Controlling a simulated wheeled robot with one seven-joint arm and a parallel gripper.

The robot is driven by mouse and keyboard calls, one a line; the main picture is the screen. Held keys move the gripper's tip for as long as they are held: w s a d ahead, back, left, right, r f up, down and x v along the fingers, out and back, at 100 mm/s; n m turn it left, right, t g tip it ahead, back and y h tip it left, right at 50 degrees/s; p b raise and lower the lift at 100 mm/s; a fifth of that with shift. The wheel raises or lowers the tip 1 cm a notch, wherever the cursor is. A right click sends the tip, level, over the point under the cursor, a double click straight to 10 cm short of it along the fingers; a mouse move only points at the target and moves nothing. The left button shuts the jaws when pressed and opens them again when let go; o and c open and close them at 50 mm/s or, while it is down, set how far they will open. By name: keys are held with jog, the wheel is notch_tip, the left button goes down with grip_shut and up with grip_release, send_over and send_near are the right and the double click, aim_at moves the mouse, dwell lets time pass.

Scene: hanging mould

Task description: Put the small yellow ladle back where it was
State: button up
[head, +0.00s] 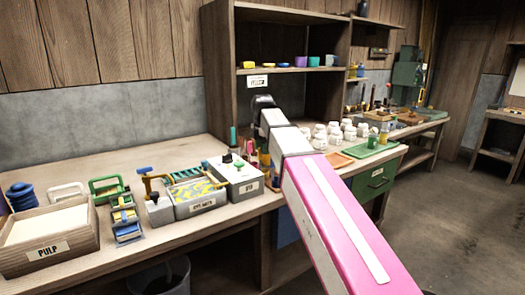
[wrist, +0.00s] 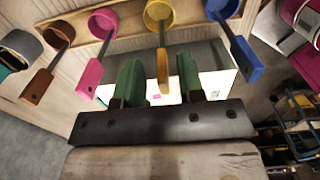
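The yellow ladle (wrist: 161,22) is in the wrist view, in a row with other ladles along a wooden rail (wrist: 133,30). Its cup is at the top of the picture and its handle points down between my fingers. My gripper (wrist: 160,82) has two green fingers set apart, with a visible gap on each side of the yellow handle. A pink ladle (wrist: 96,52) and a brown ladle (wrist: 50,60) are to its left, and a blue ladle (wrist: 236,42) is to its right. In the head view my gripper and the ladles cannot be made out.
In the head view a long wooden bench (head: 150,165) carries a PULP box (head: 48,247), a vat (head: 200,205), a white-topped box (head: 238,185) and several white jars (head: 320,140). Coloured cups stand on a shelf (head: 290,70) above. A bin (head: 160,277) stands below the bench.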

notch_tip(320, 180, up, 11)
jog(key=shift+r, duration=0.2)
jog(key=shift+f, duration=0.1)
dwell(1.4)
